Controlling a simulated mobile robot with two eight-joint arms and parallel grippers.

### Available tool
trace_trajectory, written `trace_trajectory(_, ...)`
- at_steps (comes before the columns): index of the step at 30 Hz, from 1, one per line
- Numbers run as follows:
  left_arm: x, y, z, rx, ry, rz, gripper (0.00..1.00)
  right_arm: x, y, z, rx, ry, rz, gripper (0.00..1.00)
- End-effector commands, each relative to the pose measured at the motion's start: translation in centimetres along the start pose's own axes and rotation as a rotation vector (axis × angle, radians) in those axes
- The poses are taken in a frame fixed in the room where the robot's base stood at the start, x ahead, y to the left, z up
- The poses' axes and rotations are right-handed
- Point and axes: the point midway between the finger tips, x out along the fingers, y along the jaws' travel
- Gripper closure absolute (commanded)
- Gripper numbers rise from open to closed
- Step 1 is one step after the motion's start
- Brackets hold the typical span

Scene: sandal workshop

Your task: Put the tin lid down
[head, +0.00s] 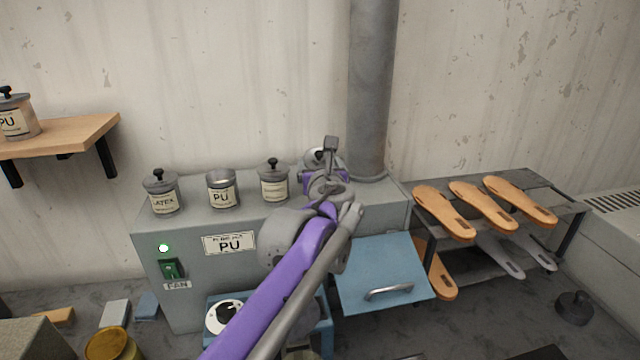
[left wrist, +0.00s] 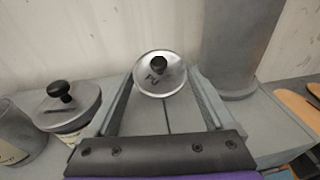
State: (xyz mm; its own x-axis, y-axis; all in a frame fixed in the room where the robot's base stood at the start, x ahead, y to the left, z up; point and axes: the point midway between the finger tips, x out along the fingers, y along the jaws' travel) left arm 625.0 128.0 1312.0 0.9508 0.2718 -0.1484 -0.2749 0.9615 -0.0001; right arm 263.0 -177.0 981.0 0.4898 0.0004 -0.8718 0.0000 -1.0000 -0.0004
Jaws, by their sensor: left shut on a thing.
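In the head view the lid (head: 313,155) is mostly hidden behind my left gripper (head: 324,168), over the back right of the grey cabinet top. I cannot tell whether it touches the surface. My right gripper is out of view.
The grey cabinet (head: 205,270) also carries a lidded Latex tin (head: 164,196) and another lidded tin (head: 274,184), close left of my gripper. A thick vertical pipe (head: 371,90) rises just right of it. A rack (head: 500,180) with sandal soles stands further right.

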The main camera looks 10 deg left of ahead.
Motion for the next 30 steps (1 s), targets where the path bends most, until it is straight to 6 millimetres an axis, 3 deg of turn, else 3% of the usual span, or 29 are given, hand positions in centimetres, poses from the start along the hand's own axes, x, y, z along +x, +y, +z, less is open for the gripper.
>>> trace_trajectory(11,0.7,0.0,-4.4,0.000,-0.001,0.000,0.73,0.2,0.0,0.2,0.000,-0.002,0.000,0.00)
trace_trajectory(23,0.8,0.0,-5.0,0.000,-0.001,0.000,0.73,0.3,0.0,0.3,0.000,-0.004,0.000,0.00)
trace_trajectory(24,0.8,0.0,-5.0,0.000,-0.001,0.000,0.09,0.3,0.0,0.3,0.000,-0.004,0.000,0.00)
trace_trajectory(26,0.8,0.0,-4.9,0.000,-0.001,0.000,0.00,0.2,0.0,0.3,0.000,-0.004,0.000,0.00)
trace_trajectory(30,0.8,0.0,-4.9,0.000,-0.001,0.000,0.00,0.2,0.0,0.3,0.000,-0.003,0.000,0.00)
